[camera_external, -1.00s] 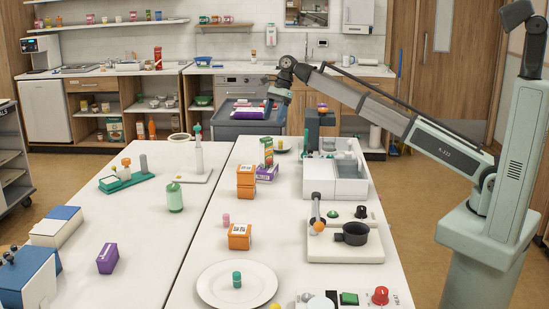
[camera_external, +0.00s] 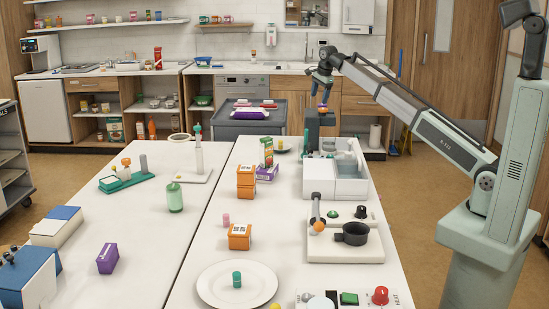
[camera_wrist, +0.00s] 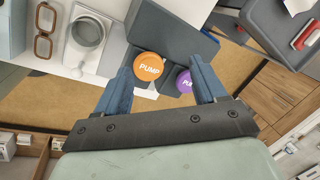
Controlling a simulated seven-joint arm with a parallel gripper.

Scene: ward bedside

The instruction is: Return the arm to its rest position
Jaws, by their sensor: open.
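My gripper (camera_external: 321,82) is open and empty, raised above the back right of the white table, over a dark grey block-shaped device (camera_external: 312,132). In the wrist view my gripper (camera_wrist: 160,68) shows two blue fingers spread apart. Between and beyond them are an orange round cap marked PUMP (camera_wrist: 149,66) and a purple round cap (camera_wrist: 184,83), partly covered by the right finger. My arm stretches from its base at the right, bent down at the wrist. No marker of the rest position shows.
A white sink-like unit (camera_external: 322,179) stands in front of the dark device. A grey cart (camera_external: 252,130) stands behind. The air above the table is mostly clear.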

